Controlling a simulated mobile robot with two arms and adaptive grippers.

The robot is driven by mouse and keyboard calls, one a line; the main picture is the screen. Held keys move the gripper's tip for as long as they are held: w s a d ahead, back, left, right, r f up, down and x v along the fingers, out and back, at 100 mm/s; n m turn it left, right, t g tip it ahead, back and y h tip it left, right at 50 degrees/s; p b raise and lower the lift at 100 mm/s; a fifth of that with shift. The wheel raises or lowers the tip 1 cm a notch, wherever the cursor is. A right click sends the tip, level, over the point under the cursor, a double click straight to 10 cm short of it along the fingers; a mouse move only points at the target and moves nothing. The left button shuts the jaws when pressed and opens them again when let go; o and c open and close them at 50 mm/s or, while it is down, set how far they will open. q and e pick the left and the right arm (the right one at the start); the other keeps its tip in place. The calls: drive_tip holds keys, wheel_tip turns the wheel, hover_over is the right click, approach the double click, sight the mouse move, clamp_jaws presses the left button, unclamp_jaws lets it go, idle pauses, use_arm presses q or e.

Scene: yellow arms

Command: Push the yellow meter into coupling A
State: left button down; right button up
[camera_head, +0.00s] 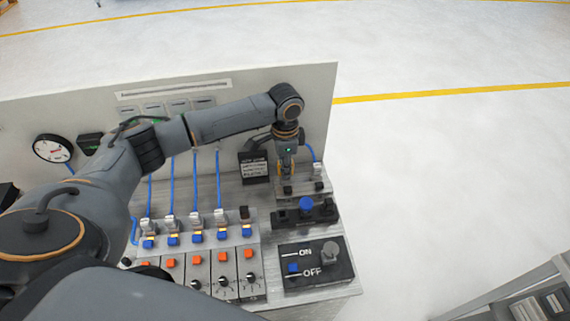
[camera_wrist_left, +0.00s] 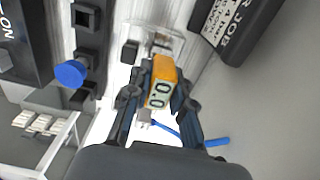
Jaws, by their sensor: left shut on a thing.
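The yellow meter (camera_wrist_left: 164,70), an orange-yellow block with a small display reading about 0.0, sits between the fingers of my left gripper (camera_wrist_left: 160,96) in the left wrist view. The gripper is shut on it. In the head view my left gripper (camera_head: 287,168) points down over the grey fixture at the right end of the bench, and it hides most of the meter. A clear fitting (camera_wrist_left: 166,42) lies just beyond the meter's far end; I cannot tell whether they touch. No letter marking coupling A is readable. My right gripper is not in view.
A blue knob (camera_head: 306,204) stands close in front of the gripper. A labelled black box (camera_head: 253,167) is to its left. An ON/OFF switch panel (camera_head: 316,266) is nearer the front. Blue hoses rise behind a row of connectors (camera_head: 197,235).

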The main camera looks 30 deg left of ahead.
use_arm(q)
drive_tip(key=shift+f, duration=0.75)
drive_tip(key=c, duration=1.1)
unclamp_jaws()
wheel_tip(320, 180, up, 8)
drive_tip(key=p, duration=0.8)
drive_tip(key=shift+f+p, duration=0.2)
drive_tip(key=shift+p, duration=0.1)
drive_tip(key=shift+r, duration=0.75)
